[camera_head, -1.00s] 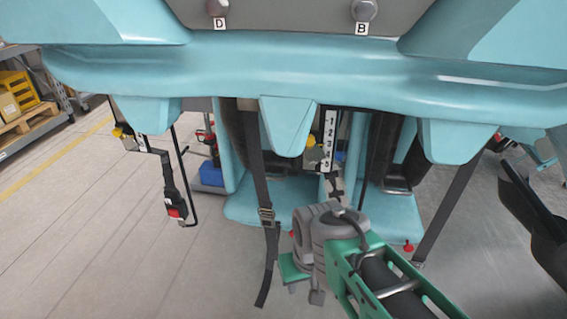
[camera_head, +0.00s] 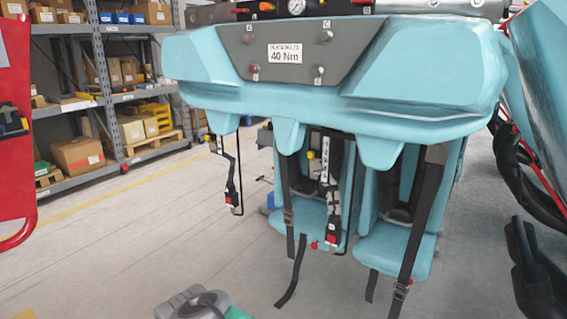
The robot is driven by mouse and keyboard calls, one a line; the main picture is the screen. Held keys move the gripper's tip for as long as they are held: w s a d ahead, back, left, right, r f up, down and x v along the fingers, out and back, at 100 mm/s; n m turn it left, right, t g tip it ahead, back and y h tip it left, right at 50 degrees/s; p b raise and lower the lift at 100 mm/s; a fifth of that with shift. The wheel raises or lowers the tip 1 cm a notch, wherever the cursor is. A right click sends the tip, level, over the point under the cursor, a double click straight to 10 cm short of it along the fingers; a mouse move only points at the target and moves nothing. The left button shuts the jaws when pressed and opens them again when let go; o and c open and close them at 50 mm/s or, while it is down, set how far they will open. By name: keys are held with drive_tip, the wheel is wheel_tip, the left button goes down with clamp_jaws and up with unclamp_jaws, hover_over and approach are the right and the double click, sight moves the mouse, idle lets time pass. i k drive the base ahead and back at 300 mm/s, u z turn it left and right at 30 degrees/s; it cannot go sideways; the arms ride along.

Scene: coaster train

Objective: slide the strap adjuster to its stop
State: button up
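A dark strap (camera_head: 285,175) hangs from the teal coaster car, with a metal adjuster (camera_head: 288,217) partway down and a loose tail below it. A second dark strap (camera_head: 422,215) hangs at the right, with another adjuster (camera_head: 400,288) near its lower end. I cannot tell which adjuster the task means. Only grey and green parts of my arm show at the bottom edge, left of the straps and apart from them. My gripper's fingers are not in view.
The teal car front (camera_head: 340,110) overhangs the seats. Buckles on black stems hang at the left (camera_head: 232,200) and middle (camera_head: 333,230). A red panel (camera_head: 15,120) stands at far left, shelves (camera_head: 105,90) behind. Dark parts (camera_head: 530,265) stand at right.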

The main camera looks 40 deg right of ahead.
sight(311, 152)
drive_tip(key=z, duration=0.45)
drive_tip(key=i, duration=0.9)
drive_tip(key=u, duration=0.55)
